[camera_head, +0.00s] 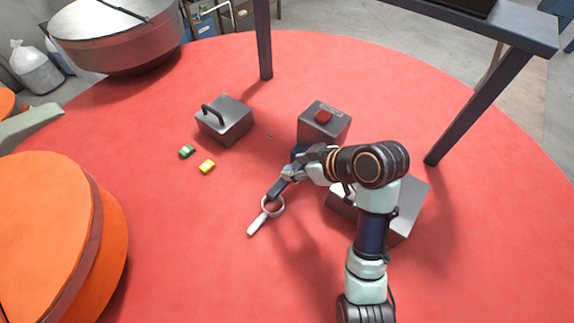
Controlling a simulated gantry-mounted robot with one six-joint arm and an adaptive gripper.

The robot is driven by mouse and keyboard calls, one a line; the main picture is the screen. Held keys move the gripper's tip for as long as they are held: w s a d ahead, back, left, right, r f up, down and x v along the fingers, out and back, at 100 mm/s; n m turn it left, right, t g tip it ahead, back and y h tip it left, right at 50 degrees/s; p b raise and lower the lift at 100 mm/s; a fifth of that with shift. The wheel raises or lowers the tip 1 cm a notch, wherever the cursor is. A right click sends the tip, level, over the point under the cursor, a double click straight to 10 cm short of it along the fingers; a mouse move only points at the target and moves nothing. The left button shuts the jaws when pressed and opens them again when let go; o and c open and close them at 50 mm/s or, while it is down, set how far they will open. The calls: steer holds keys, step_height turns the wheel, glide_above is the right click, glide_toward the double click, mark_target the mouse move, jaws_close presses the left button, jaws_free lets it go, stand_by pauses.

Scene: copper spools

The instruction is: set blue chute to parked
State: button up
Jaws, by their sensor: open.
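A dark blue bar (277,189) shows at the tips of my gripper (288,175) and runs down to a pale ring (272,206) with a white handle (257,224). I cannot tell whether this bar is the blue chute or whether the fingers touch it. Another dark blue patch (298,152) shows just behind my gripper, in front of a grey box (312,127) with a red button-like top piece (323,116). My gripper is open, low over the red table, and its wrist hides part of this area.
A grey box with a black handle (213,113) stands left of centre on the red table (190,240). Green (187,152) and yellow (207,167) blocks lie near it. Another grey box (405,212) is partly hidden under my arm. Dark frame posts (470,115) stand behind.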

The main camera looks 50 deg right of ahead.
mark_target(286, 167)
steer(key=x, duration=0.4)
steer(key=shift+w+f, duration=0.3)
steer(key=shift+c, duration=0.2)
jaws_close()
